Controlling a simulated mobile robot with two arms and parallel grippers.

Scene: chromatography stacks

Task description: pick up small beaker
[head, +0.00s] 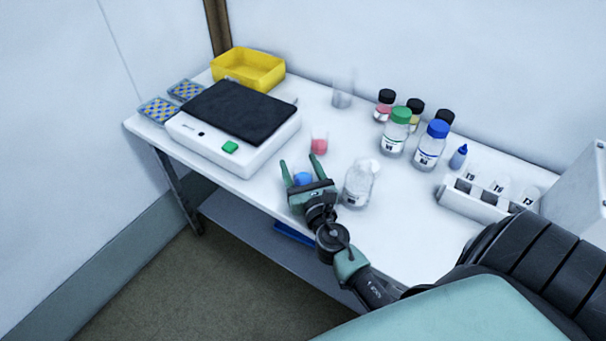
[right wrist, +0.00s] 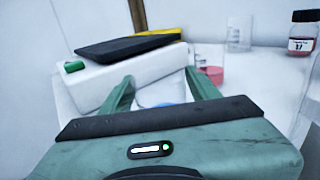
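A small clear beaker with pink contents (head: 319,142) stands on the white table, just beyond my right gripper. It also shows in the right wrist view (right wrist: 212,74), past the right-hand finger. My right gripper (head: 299,165) is low over the table's front part, its two green fingers spread apart. A blue item (head: 302,179) shows between the fingers near the palm; most of it is hidden, and I cannot tell whether it is touched. A taller clear beaker (head: 343,94) stands at the back, also seen in the right wrist view (right wrist: 238,36). My left gripper is not in view.
A clear bottle (head: 358,184) stands close right of my gripper. A white device with a black top (head: 240,111) is to the left, with a yellow bin (head: 248,70) behind. Capped bottles (head: 396,132) and a white rack (head: 475,203) are to the right.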

